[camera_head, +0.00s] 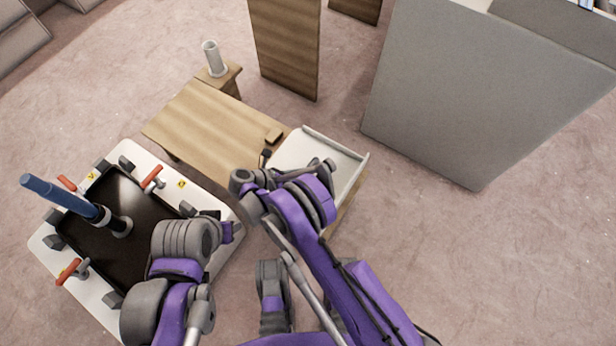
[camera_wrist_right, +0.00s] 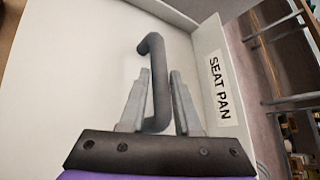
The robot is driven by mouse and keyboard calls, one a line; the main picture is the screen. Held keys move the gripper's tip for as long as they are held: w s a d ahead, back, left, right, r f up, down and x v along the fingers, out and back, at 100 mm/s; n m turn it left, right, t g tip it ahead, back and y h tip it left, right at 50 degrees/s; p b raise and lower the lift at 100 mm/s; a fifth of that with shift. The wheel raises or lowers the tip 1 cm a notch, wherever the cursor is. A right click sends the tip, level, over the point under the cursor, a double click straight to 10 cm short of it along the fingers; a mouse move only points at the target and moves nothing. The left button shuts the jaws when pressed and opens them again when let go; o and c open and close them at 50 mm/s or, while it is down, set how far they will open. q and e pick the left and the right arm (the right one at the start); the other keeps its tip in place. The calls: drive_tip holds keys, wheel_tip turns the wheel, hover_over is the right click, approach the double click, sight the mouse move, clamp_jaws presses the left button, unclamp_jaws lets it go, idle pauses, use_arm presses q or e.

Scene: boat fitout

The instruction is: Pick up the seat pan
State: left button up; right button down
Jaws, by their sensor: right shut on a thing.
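The seat pan (camera_head: 350,163) is a white tray with raised edges, at the right end of the wooden bench in the head view. In the right wrist view the seat pan (camera_wrist_right: 75,80) fills much of the picture, with a "SEAT PAN" label on its rim wall. Its dark grey bar handle (camera_wrist_right: 152,45) stands between the fingers. My right gripper (camera_wrist_right: 157,78) is shut on this handle. In the head view my right arm hides part of the pan, and I cannot tell whether it rests on the bench. My left gripper (camera_head: 232,230) is at the lower left; its fingers are not clear.
The wooden bench (camera_head: 205,130) has a grey cylinder (camera_head: 213,58) on a block behind it. A white fixture with a black tray (camera_head: 110,250), red-handled clamps and a blue-handled tool stands at left. A large grey panel (camera_head: 450,100) stands at right. Floor between is clear.

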drive_tip(key=shift+r, duration=0.15)
idle(0.7)
wheel_tip(320, 180, up, 10)
drive_tip(key=p, duration=0.2)
drive_tip(key=shift+p, duration=0.3)
